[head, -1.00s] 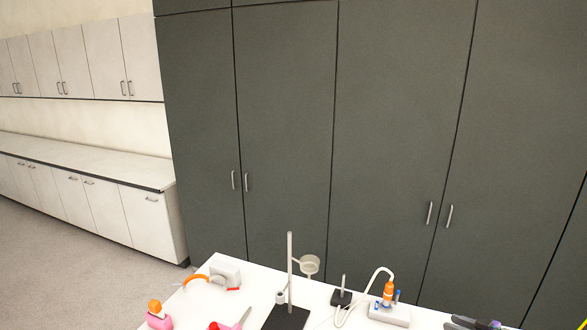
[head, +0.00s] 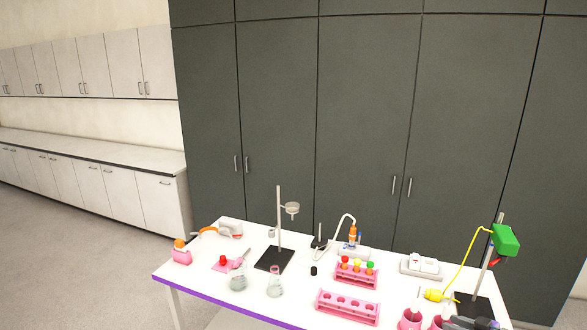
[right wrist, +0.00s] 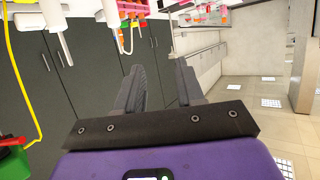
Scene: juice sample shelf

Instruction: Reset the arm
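My right gripper (head: 467,322) shows as dark fingers at the bottom right edge of the head view, by the near right part of the white table (head: 215,272). In the right wrist view my right gripper (right wrist: 159,68) has its two black fingers apart, with nothing between them. The wrist view looks upside down, with the table items along its top edge. My left gripper is in neither view.
Near the right gripper stand a stand with a green box (head: 505,240) and pink containers (head: 410,319). A pink tube rack (head: 356,274), an empty pink rack (head: 347,307), flasks (head: 274,283) and a ring stand (head: 279,225) occupy the table. Dark cabinets (head: 365,110) stand behind.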

